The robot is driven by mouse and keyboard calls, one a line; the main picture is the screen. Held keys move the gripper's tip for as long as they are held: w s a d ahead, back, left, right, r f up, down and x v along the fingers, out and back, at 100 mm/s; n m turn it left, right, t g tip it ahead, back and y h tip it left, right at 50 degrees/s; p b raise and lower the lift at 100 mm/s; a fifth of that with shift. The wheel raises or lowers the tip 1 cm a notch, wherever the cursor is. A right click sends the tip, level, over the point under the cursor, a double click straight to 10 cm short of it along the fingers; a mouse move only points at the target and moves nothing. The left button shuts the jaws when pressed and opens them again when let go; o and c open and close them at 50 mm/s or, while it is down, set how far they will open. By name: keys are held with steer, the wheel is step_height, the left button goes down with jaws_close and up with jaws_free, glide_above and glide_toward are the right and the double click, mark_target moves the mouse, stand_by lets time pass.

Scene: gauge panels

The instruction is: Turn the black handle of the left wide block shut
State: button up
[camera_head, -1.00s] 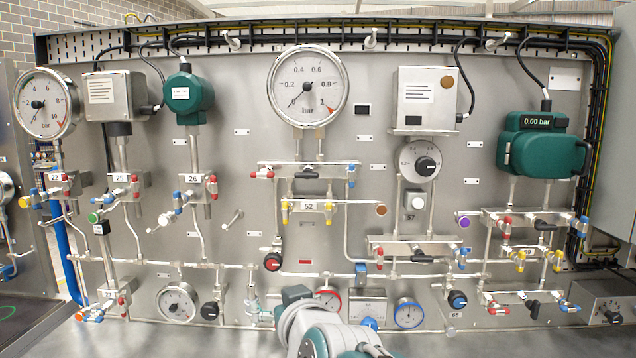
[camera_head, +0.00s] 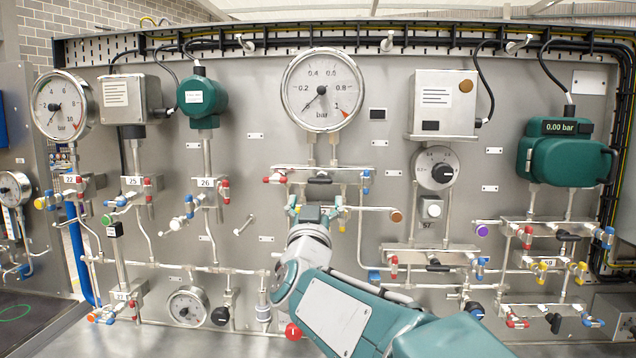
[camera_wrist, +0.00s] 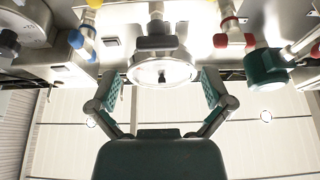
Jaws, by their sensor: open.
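The left wide block (camera_head: 345,173) is a grey metal bar below the large round centre gauge (camera_head: 322,90). Its black handle (camera_head: 320,181) lies roughly level across the block's middle. The block has red knobs at its left end and blue ones at its right. My gripper (camera_head: 316,205) is open and empty just below the handle in the head view. In the wrist view, which is upside down, the spread green-padded fingers (camera_wrist: 161,88) stand either side of the gauge face (camera_wrist: 162,68). The dark handle (camera_wrist: 157,42) shows above it, between the fingers and apart from them.
Two other wide blocks, one with a black handle (camera_head: 437,266), sit to the right. A yellow tap (camera_head: 341,227) and pipes are close to my gripper. A green transmitter (camera_head: 196,96) hangs upper left.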

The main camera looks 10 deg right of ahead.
mark_target(320, 178)
steer(key=x, duration=0.6)
steer(key=shift+w+d, duration=0.1)
steer(key=shift+d, duration=0.1)
steer(key=shift+c, duration=0.3)
steer(key=c, duration=1)
